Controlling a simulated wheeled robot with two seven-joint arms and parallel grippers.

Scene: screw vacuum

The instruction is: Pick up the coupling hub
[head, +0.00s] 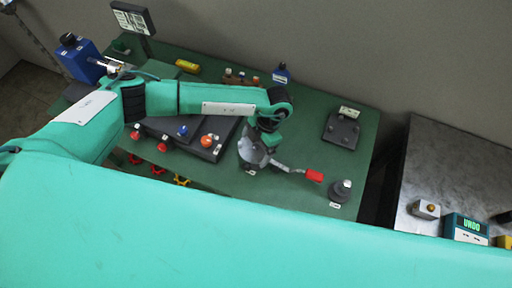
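A grey stepped round part (341,190), which looks like the coupling hub, stands upright at the right front of the green table, with a white label at its base. My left arm reaches across the table from the left. My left gripper (255,152) points down near the table's middle, left of the round part and apart from it. The gripper's fingers are too small and partly hidden to tell whether they are open. A grey lever with a red end (314,176) extends right from beneath the gripper. My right gripper is not in view.
The green table (300,200) holds a dark plate with knobs (207,142), a dark block (341,130) at right and a blue bottle (281,74) at the back. A metal bench (450,170) with an UNDO box (466,228) stands right, across a gap.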

